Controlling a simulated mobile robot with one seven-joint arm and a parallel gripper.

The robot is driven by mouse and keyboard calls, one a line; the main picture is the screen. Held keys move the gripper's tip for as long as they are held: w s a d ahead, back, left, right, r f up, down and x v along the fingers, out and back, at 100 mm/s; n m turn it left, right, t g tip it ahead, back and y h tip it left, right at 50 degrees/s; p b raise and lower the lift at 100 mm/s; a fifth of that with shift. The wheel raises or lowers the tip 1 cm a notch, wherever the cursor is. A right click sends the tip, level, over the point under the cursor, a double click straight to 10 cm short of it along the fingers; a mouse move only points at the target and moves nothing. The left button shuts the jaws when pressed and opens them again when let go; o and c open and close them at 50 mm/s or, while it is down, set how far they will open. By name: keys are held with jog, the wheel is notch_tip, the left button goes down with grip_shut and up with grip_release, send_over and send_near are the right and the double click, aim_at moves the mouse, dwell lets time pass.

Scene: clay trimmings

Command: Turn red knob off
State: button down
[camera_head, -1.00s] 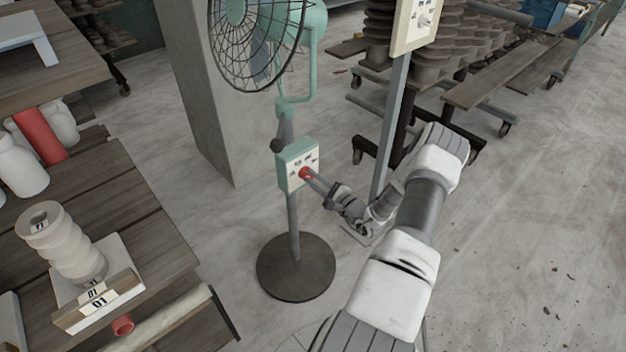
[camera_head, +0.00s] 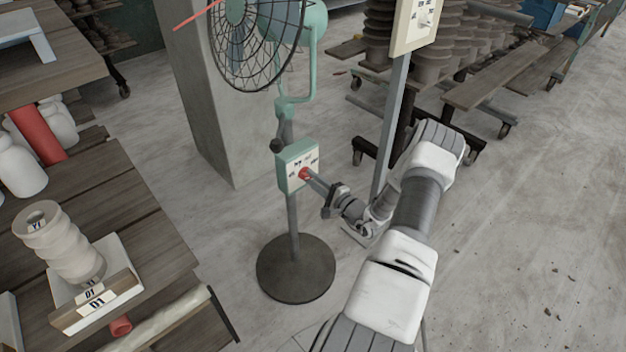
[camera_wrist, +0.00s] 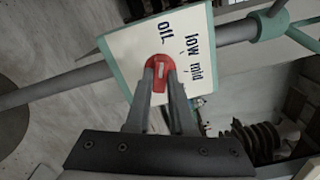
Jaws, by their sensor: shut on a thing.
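The red knob (camera_head: 303,174) sits on the pale control panel (camera_head: 299,157) of a green box on the fan's stand. In the wrist view the red knob (camera_wrist: 158,62) shows a pale mark. My gripper (camera_wrist: 160,78) is shut on the knob, with one finger on each side. The fingers hide part of the knob. Labels on the panel (camera_wrist: 195,78) include "low", "mid" and one that seems to read "off"; which one the knob points to I cannot tell. The fan (camera_head: 255,35) has a wire cage and a round dark base (camera_head: 296,280).
A pale switch box (camera_head: 412,28) stands on a post (camera_head: 388,130) just behind my arm. A concrete pillar (camera_head: 205,100) is behind the fan. The floor at the right is open.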

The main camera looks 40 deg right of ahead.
jog(key=c, duration=0.8)
grip_release()
jog(key=s, duration=0.5)
jog(key=s+d+p, duration=0.1)
jog(key=s, duration=0.5)
jog(key=s+p, duration=0.1)
jog(key=s, duration=0.5)
jog(key=shift+s+d, duration=0.15)
jog(key=shift+s, duration=0.1)
jog(key=shift+w, duration=0.1)
